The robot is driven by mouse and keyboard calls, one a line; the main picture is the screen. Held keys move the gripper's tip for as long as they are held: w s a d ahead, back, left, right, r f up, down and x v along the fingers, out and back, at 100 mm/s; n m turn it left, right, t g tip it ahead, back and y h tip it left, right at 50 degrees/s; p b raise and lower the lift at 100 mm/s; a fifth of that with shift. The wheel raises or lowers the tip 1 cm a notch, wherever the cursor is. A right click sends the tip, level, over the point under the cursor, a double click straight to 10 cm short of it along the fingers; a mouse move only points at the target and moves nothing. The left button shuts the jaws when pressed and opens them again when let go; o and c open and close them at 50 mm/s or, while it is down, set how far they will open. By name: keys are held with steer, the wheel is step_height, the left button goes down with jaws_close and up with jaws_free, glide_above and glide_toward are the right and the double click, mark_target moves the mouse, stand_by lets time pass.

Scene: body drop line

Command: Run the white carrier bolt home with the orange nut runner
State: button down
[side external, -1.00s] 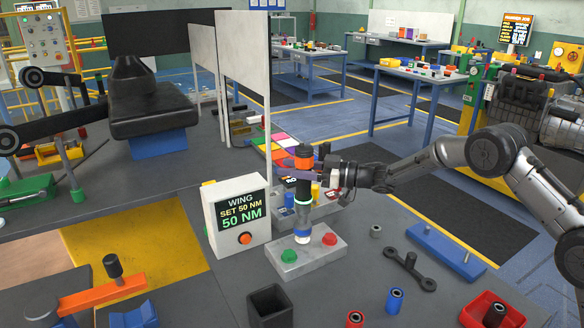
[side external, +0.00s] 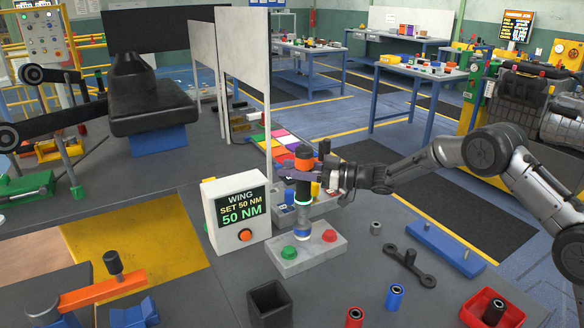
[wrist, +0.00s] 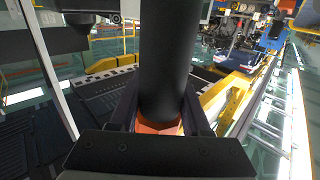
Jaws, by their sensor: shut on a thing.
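The nut runner (side external: 304,159), with an orange band near its top and a dark body, stands upright in my gripper (side external: 306,178). Its lower end, with a pale ring and a blue band, meets or hovers just over a grey block (side external: 318,261) that has a green and a red button; I cannot tell contact. In the wrist view the dark body (wrist: 168,60) and an orange part (wrist: 158,128) are between my fingers. I cannot pick out the white carrier bolt.
A white box (side external: 236,215) beside the tool reads "WING, SET 50 NM, 50 NM". A black bin (side external: 270,303), blue cylinder (side external: 395,297), red cylinder (side external: 354,317), dark link (side external: 410,268) and blue bar (side external: 445,249) lie in front and right. White panels (side external: 249,75) stand behind.

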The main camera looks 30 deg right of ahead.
steer(key=shift+f, duration=0.9)
stand_by(4.3)
steer(key=shift+r, duration=2.95)
